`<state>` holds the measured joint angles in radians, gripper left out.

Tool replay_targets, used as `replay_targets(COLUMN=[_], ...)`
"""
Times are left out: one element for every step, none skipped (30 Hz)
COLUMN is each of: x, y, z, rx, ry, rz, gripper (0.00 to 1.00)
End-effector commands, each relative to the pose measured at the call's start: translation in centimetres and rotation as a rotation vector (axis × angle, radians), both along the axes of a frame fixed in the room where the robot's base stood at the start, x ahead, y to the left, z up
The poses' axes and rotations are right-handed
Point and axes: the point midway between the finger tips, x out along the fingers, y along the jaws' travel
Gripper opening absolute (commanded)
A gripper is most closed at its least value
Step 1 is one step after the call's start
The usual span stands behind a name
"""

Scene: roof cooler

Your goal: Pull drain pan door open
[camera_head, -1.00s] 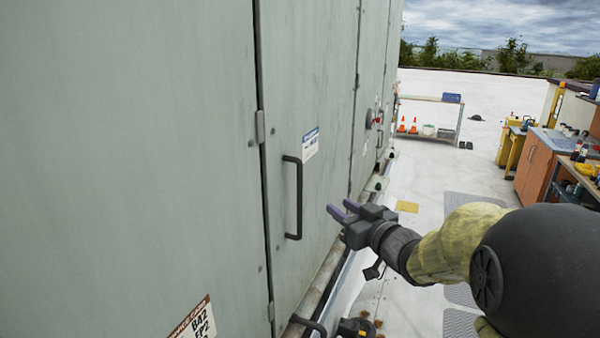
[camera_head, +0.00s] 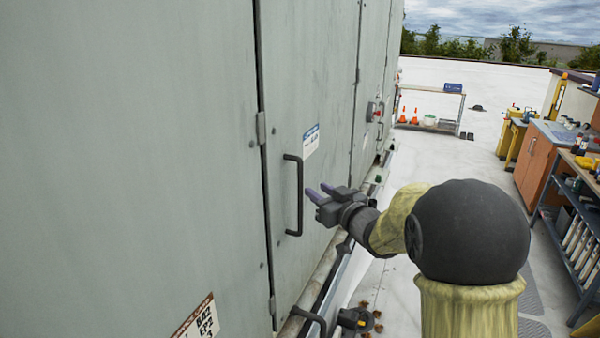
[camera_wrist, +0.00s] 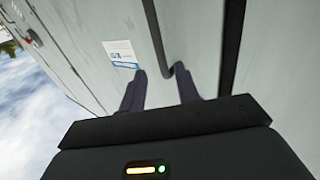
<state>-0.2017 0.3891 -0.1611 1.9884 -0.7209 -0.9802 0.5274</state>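A tall grey door (camera_head: 325,95) with a black vertical bar handle (camera_head: 299,200) stands in the grey metal wall. The door is shut, with hinges along its left edge. My gripper (camera_head: 318,194) is open and empty, just right of the handle, its two purple-grey fingers pointing at the door. In the wrist view my gripper (camera_wrist: 160,82) has its fingers apart. The handle (camera_wrist: 158,40) shows beyond the fingertips, its bent end near the right finger. I see no contact with the handle, though the exact gap is hard to tell.
A pipe and rail run along the wall's foot, with a second black handle (camera_head: 309,318) low in front. A workbench (camera_head: 548,150) and an open shelf (camera_head: 580,225) stand at right. Orange cones (camera_head: 408,115) sit by a far rack. The pale floor between is mostly clear.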

Motion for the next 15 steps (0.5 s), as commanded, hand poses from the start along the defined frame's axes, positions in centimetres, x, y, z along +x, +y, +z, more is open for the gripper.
replay_targets(x=[0.7,1.1,1.6,2.0,2.4,2.9,3.3,3.7,4.2,4.6,5.0,5.5,5.8,6.2,6.5], y=[0.6,0.9,1.3,1.5,1.8,2.1,2.4,2.6,3.0,3.3,3.6,3.9,4.2,4.4,4.7], z=[0.2,0.3,0.3,0.2,0.3,0.2,0.3,0.3,0.3,0.3,0.3,0.3,0.3,0.3,0.2], rx=[-0.001,0.000,-0.001,-0.001,-0.001,0.000,-0.001,-0.001,-0.001,-0.001,-0.001,-0.001,-0.001,-0.001,-0.001], ry=[0.001,0.002,0.001,0.002,0.002,0.002,0.002,0.002,0.002,0.002,0.001,0.001,0.001,0.001,0.001], rz=[0.002,0.001,0.001,0.001,0.000,-0.001,-0.001,-0.002,-0.001,-0.001,-0.001,-0.001,-0.002,-0.001,-0.001], gripper=[0.32,0.32,0.32,0.32,0.32,0.32,0.32,0.32,0.32,0.32,0.32,0.32,0.32,0.32,0.32])
